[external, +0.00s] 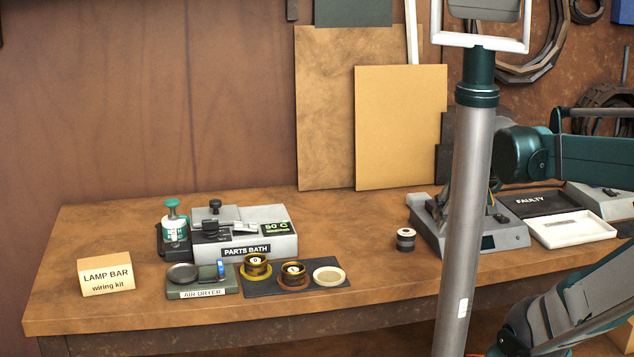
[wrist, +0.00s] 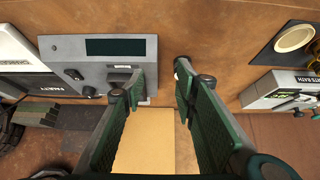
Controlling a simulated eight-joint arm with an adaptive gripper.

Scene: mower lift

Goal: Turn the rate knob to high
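A grey unit with a sloped front (external: 512,238) and dark display sits on the bench at right; it also shows in the wrist view (wrist: 60,48). Small dark knobs (wrist: 75,75) are on its panel, and a dark raised part (wrist: 118,73) sits beside the left finger. No rate label is readable, so I cannot tell which is the rate knob. My gripper (wrist: 160,76) is open, with nothing seen between its fingers. Its left finger overlaps the unit's edge in view; its right finger is over the bench. Contact is unclear. In the external view a pole hides much of my gripper.
A small striped cylinder (external: 405,239) stands left of the unit. A faulty tray (external: 545,201) and white tray (external: 575,229) lie to its right. The parts bath (external: 280,243), air dryer (external: 195,289) and lamp bar box (external: 106,275) stand at left.

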